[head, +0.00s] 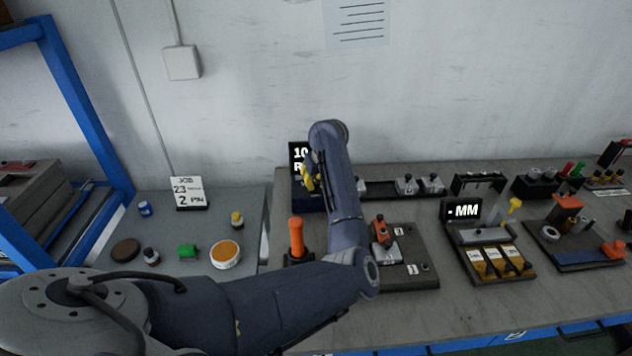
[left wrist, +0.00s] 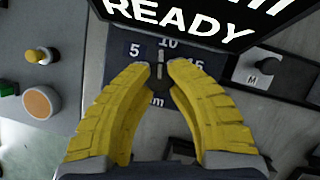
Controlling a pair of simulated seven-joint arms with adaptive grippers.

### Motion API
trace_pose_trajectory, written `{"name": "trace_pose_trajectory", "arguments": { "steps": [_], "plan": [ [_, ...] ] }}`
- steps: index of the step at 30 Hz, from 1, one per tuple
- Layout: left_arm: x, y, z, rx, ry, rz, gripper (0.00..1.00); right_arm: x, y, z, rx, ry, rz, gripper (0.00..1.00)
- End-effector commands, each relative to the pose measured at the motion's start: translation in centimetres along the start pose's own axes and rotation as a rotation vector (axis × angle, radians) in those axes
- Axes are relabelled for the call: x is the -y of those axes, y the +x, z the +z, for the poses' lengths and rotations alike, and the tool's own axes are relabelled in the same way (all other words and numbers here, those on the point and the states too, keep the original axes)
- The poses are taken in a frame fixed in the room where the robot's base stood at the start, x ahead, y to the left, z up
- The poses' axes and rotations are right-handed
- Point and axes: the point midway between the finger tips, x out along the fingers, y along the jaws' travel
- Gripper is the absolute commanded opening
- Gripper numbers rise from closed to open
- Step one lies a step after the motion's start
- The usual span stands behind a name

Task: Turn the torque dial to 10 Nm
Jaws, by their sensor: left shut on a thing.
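The dark torque dial (left wrist: 161,72) sits on a dark plate (left wrist: 122,48) with marks 5, 10 and 15 in the left wrist view. Its pale pointer line is upright, toward the 10 mark. My left gripper (left wrist: 159,66) has its yellow fingers on either side of the dial, shut on it. In the head view my left gripper (head: 310,178) is in front of the display (head: 299,152), whose visible text starts with "10" and "R"; my arm hides the rest. The left wrist view shows "READY" on the display (left wrist: 190,18). My right gripper is not in view.
An orange-handled tool (head: 296,238) stands upright near the dial unit. A dark fixture plate (head: 412,275) lies right of my arm, with a "MM" gauge (head: 462,211) farther right. A job card (head: 187,192) and small pots stand on the left table.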

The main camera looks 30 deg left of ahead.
Motion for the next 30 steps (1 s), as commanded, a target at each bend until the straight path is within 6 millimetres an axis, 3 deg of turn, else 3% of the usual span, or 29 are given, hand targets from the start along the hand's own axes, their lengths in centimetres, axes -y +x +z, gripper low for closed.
{"name": "trace_pose_trajectory", "arguments": {
  "steps": [12,29,30],
  "plan": [
    [-0.36,-0.02,0.40,0.007,0.165,-0.064,0.00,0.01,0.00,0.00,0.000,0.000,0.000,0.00],
    [-0.33,-0.09,0.48,0.009,0.191,-0.075,0.00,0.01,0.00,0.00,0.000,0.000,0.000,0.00],
    [-0.33,-0.09,0.48,0.009,0.191,-0.075,0.19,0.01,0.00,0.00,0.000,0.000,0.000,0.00]
  ]
}}
